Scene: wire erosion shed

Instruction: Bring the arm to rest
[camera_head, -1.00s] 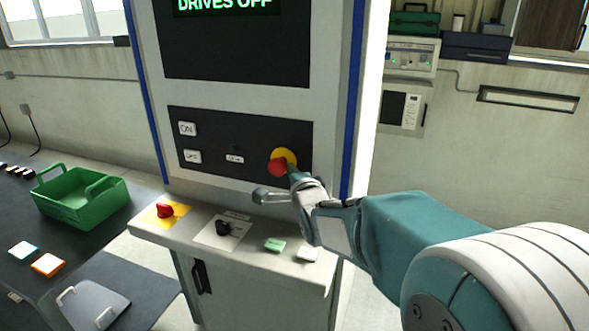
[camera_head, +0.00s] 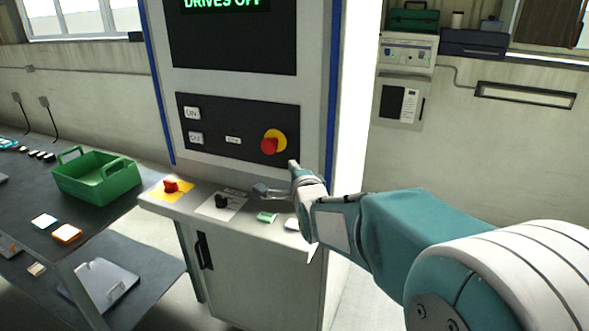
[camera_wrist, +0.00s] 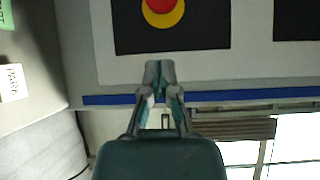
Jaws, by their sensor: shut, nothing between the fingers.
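My gripper (camera_head: 277,178) is in front of the grey machine cabinet, near the right end of its control ledge. In the wrist view my gripper (camera_wrist: 159,70) has its fingertips together with nothing between them. The red emergency knob on its yellow disc (camera_head: 270,145) is on the black panel, just above and left of the gripper in the head view. In the wrist view the knob (camera_wrist: 160,8) is at the top edge, apart from the fingertips. The screen (camera_head: 225,5) reads "DRIVES OFF".
The control ledge (camera_head: 185,204) carries a red switch (camera_head: 171,186), a black knob (camera_head: 221,201) and a green button (camera_head: 266,217). A green basket (camera_head: 97,185) stands on the dark bench at left. Right of the cabinet, the space before the wall looks clear.

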